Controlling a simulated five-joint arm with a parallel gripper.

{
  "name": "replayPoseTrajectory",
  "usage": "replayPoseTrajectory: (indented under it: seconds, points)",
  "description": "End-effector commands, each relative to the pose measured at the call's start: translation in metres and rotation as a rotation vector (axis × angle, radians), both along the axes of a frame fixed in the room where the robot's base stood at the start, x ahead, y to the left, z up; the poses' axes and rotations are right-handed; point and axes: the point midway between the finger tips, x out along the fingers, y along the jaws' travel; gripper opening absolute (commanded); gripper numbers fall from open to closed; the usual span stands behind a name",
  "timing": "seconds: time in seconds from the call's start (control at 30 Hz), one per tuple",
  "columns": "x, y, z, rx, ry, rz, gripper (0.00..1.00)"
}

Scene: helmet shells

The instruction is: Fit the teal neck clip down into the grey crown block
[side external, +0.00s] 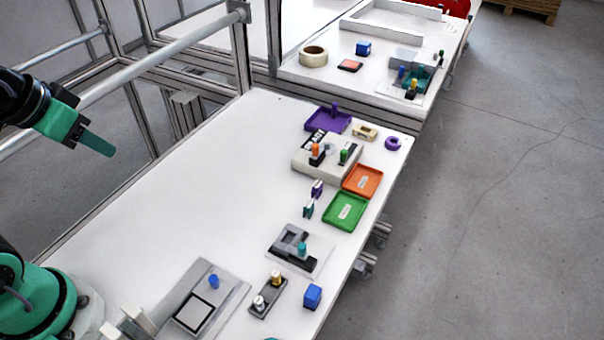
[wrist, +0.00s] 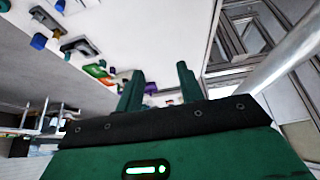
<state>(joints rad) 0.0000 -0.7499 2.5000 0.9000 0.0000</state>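My gripper (side external: 98,142) is raised over the left side of the table, far from the parts. In the wrist view my gripper (wrist: 159,72) has two green fingers standing apart with nothing held between them. A small teal piece, seemingly the neck clip (side external: 308,208), stands upright in mid-table, left of the green tray. The grey crown block (side external: 290,239) sits on a pale plate nearer the camera, with a black part and a teal peg (side external: 302,249) at its right front.
A purple piece (side external: 317,188) stands just behind the teal one. Green (side external: 345,211) and orange (side external: 363,181) trays lie along the right edge, beside a pale box (side external: 325,155) with knobs. A grey fixture (side external: 203,298) and a blue block (side external: 313,296) are nearer. The table's left-middle is clear.

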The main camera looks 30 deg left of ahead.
Motion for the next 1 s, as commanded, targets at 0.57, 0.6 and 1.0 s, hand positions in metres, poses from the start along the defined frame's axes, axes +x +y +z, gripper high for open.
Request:
replayPoseTrajectory:
  seconds: [0.57,0.6,1.0]
  points:
    - [0.008,-0.004,0.003,-0.008,0.015,-0.001,0.25]
    - [0.011,-0.005,0.004,-0.011,0.021,-0.001,0.25]
    - [0.070,-0.036,0.013,-0.051,0.121,0.004,0.25]
